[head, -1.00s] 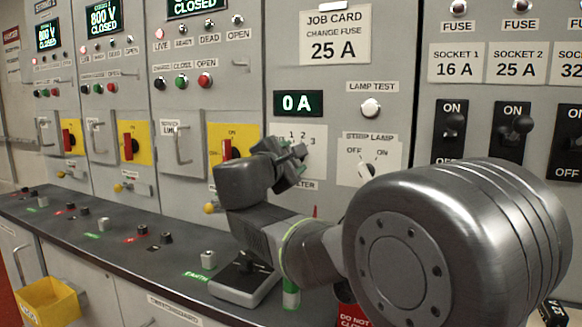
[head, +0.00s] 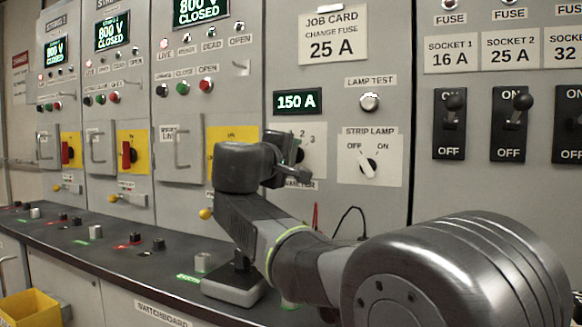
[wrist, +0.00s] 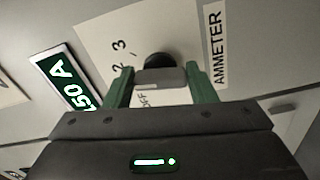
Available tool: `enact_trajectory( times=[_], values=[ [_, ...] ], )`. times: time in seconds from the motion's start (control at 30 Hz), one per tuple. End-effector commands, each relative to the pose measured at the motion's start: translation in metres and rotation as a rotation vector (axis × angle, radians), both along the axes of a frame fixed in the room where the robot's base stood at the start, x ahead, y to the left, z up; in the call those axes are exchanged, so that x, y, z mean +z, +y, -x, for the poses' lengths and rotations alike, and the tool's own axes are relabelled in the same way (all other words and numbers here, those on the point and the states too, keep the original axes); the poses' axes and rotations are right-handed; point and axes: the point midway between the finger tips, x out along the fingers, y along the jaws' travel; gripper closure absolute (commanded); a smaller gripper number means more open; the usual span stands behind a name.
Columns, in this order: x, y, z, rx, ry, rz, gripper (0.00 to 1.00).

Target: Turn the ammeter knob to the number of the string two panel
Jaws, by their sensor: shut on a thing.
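The ammeter knob (wrist: 157,62) is dark and round, with a grey bar in front, on a white plate (wrist: 95,25) marked OFF, 2 and 3 in the wrist view. My gripper (wrist: 160,78) has its green fingers on either side of the knob and is shut on it. I cannot tell which number the knob points at. In the head view my gripper (head: 292,165) covers the knob and part of the plate. The ammeter display (head: 298,102) reads 150 A. Panels at the left show 800 V CLOSED; the second one's label (head: 115,5) is cut off.
The strip lamp switch (head: 367,166) and lamp test button (head: 370,102) are right of my gripper. Fuse switches (head: 452,125) stand farther right. A yellow isolator plate (head: 225,135) is to the left. A dark bench (head: 120,260) with small items runs below.

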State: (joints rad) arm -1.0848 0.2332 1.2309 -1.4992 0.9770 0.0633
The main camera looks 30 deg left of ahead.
Motion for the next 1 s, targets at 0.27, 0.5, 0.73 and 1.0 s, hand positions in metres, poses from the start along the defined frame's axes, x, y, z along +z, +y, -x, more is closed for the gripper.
enact_trajectory(
  times=[0.27, 0.5, 0.73, 1.0],
  values=[
    [-0.0022, 0.0001, -0.0003, -0.002, 0.009, -0.063, 0.72],
    [-0.0015, 0.0000, -0.0003, -0.002, 0.010, -0.070, 0.72],
    [-0.0016, 0.0001, -0.0004, -0.003, 0.010, -0.069, 0.43],
    [-0.0010, 0.0001, -0.0002, -0.001, 0.009, -0.069, 0.27]
  ],
)
